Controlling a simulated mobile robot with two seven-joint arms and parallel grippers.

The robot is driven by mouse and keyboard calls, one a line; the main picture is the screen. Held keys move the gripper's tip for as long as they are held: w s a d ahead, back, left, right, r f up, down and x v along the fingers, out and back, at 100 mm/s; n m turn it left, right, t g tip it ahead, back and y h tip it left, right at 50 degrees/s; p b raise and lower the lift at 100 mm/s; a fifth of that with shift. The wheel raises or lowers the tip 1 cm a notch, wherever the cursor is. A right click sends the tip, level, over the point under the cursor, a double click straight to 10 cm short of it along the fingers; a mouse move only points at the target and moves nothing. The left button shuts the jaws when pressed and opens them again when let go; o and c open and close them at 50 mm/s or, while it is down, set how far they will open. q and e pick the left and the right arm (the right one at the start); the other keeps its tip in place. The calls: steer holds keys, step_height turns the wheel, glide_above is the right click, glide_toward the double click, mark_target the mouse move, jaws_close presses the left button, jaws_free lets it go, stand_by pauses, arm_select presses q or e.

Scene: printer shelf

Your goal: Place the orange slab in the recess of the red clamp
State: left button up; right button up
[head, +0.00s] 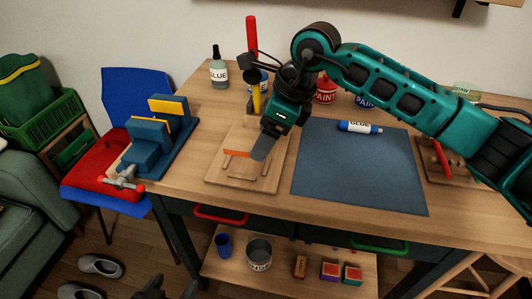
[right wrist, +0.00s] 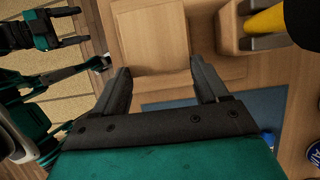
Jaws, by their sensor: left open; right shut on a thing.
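The orange slab (head: 236,154) shows as a thin orange strip beside my right gripper (head: 259,153), low over a wooden board (head: 226,185). The gripper is shut on it and hides part of it. In the right wrist view the fingers (right wrist: 160,88) straddle a tan square surface; I cannot tell there where slab and board part. My left gripper (right wrist: 80,28) is open and empty in the right wrist view.
A blue mat (head: 365,178) lies right of the board. A blue-and-yellow vise (head: 160,130) stands at the left table edge. A glue bottle (head: 219,70), paint pots (head: 326,90) and a glue tube (head: 360,127) are around. Another red-handled clamp (head: 441,157) is at right.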

mark_target(260, 165)
steer(key=shift+f, duration=2.45)
steer(key=shift+f, duration=0.1)
steer(key=o, duration=1.1)
steer(key=shift+d+r, duration=0.1)
steer(key=shift+r, duration=0.2)
steer(key=v, duration=1.1)
steer(key=shift+r, duration=0.3)
